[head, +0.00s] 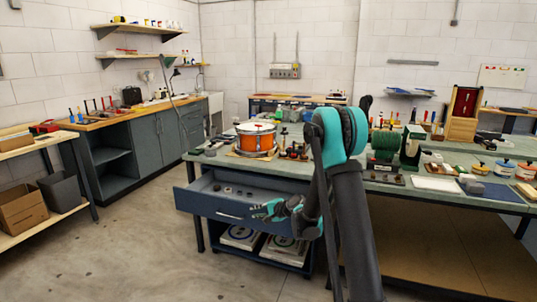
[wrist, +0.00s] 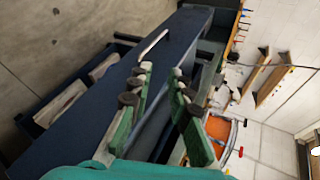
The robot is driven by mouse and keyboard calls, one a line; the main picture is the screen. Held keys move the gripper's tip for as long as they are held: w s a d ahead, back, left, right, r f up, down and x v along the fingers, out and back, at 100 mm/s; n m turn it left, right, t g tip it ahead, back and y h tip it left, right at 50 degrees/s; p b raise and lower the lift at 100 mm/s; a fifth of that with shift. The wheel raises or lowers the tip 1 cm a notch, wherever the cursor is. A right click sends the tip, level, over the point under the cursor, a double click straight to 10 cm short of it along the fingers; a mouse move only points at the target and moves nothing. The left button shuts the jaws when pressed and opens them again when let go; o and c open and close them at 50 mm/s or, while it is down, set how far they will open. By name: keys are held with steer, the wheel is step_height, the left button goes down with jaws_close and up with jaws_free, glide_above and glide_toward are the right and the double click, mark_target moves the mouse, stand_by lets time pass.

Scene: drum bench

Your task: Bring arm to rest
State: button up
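My arm rises in front of the bench in the head view and bends back down to my gripper (head: 260,210). My gripper is in front of the pulled-out blue drawer (head: 222,207), near its right part. In the wrist view, the two green fingers of my gripper (wrist: 161,74) stand apart with nothing between them. Past the fingertips lies the blue drawer front (wrist: 100,105) with its pale handle (wrist: 153,46). I cannot tell whether a finger touches the drawer.
An orange drum (head: 256,141) stands on the green-topped bench (head: 205,158) above the drawer. A low shelf (head: 262,258) with flat boxes is below. A dark cabinet (head: 145,140) lines the left wall. Open concrete floor (head: 140,240) lies at the left.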

steer(key=s+d+n+g+h, duration=0.1)
steer(key=s+d+n+h, duration=0.2)
steer(key=s+d, duration=0.5)
steer(key=s+d+r+n+g+h, duration=0.1)
steer(key=s+d+n+h, duration=0.2)
steer(key=s+d, duration=0.5)
steer(key=s+d+r+n+g+h, duration=0.1)
steer(key=s+d+n+h, duration=0.2)
steer(key=s, duration=2)
steer(key=d, duration=0.5)
steer(key=shift+s+d+r+g, duration=0.2)
steer(key=shift+d+g, duration=0.1)
steer(key=shift+g, duration=0.1)
